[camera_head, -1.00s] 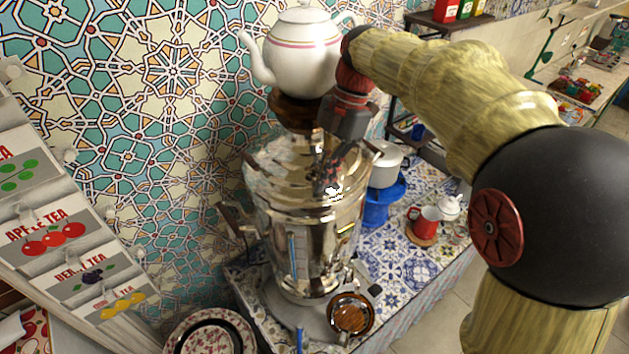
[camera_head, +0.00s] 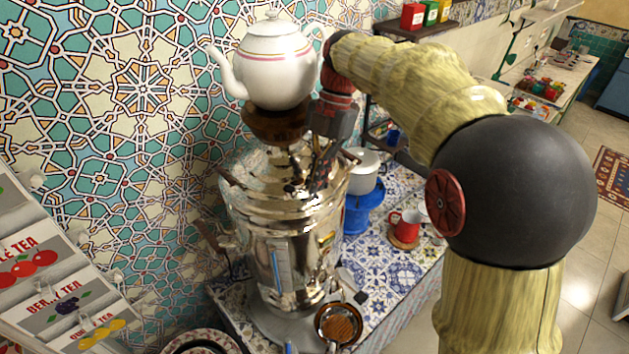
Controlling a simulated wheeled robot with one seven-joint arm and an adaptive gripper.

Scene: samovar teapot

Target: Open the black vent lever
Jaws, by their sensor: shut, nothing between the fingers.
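The silver samovar (camera_head: 277,215) stands on the tiled counter, with the white teapot (camera_head: 275,62) on a brown holder above its top. My gripper (camera_head: 314,182) points down at the right side of the samovar's lid, beside the teapot holder. Its dark fingers look closed together and hold nothing. Small dark parts show on the lid close to the fingertips, but I cannot make out which is the black vent lever. The fingers and shiny reflections hide that spot, so I cannot tell whether they touch the lever.
A white pot (camera_head: 364,172) on a blue stand (camera_head: 360,212) and a red mug (camera_head: 405,226) are right of the samovar. A brown round strainer or bowl (camera_head: 339,324) sits in front. Tea boxes (camera_head: 55,275) stand at the left, near the patterned wall.

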